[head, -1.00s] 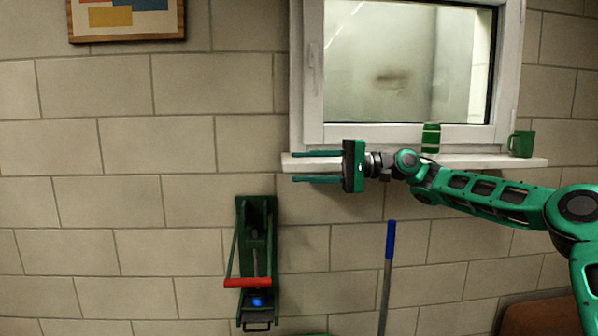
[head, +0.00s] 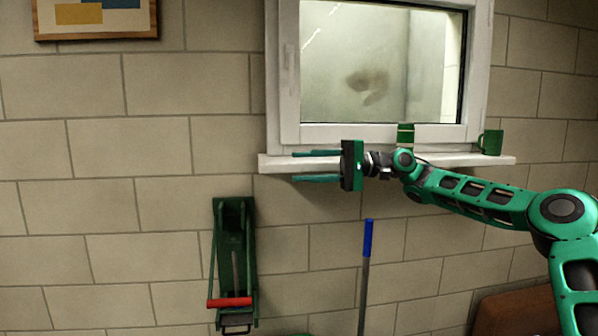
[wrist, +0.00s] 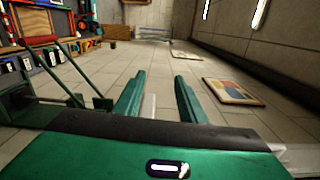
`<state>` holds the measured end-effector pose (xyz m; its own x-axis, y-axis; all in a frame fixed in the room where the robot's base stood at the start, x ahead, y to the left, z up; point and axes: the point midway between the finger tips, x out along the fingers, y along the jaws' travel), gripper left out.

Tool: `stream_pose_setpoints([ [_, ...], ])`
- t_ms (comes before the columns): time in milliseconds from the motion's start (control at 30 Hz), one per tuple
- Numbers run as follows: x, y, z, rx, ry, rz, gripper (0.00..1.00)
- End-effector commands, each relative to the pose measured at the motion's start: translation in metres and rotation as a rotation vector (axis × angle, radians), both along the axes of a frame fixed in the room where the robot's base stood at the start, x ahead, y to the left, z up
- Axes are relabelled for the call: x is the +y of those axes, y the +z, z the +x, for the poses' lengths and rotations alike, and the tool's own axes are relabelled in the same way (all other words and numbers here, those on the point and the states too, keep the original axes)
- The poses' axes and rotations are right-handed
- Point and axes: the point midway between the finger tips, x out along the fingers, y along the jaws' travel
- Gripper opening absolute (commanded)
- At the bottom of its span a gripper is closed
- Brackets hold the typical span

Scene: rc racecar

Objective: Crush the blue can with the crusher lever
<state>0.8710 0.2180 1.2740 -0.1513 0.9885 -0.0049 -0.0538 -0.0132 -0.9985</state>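The can crusher (head: 235,250) is a dark green frame on the block wall, at lower left in the head view. Its lever has a red handle bar (head: 229,302), which sits low, just above the bottom tray. In the wrist view the crusher shows at the left edge, with its red bar (wrist: 38,41) standing out from the wall. The blue can is not visible now; the lowered bar may hide it. My gripper (head: 296,166) is open and empty by the window sill, above and right of the crusher, apart from it. Its spread fingers (wrist: 158,76) show in the wrist view.
A blue-handled pole (head: 367,240) stands right of the crusher. A framed picture (head: 95,18) hangs at upper left. The wall left of the crusher is bare.

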Motion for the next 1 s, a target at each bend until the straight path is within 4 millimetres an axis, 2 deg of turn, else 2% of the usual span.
stream_pose_setpoints([
  [267, -0.007, 0.0, 0.001, 0.0, -0.001, 0.0, 0.37],
  [633, -0.006, 0.0, 0.001, 0.001, -0.001, -0.001, 0.37],
  [733, 0.0, -0.006, -0.002, -0.002, -0.001, -0.026, 0.37],
  [867, 0.023, -0.035, -0.014, -0.013, -0.001, -0.143, 0.37],
  [1000, 0.042, -0.093, -0.031, -0.034, -0.018, -0.355, 0.37],
])
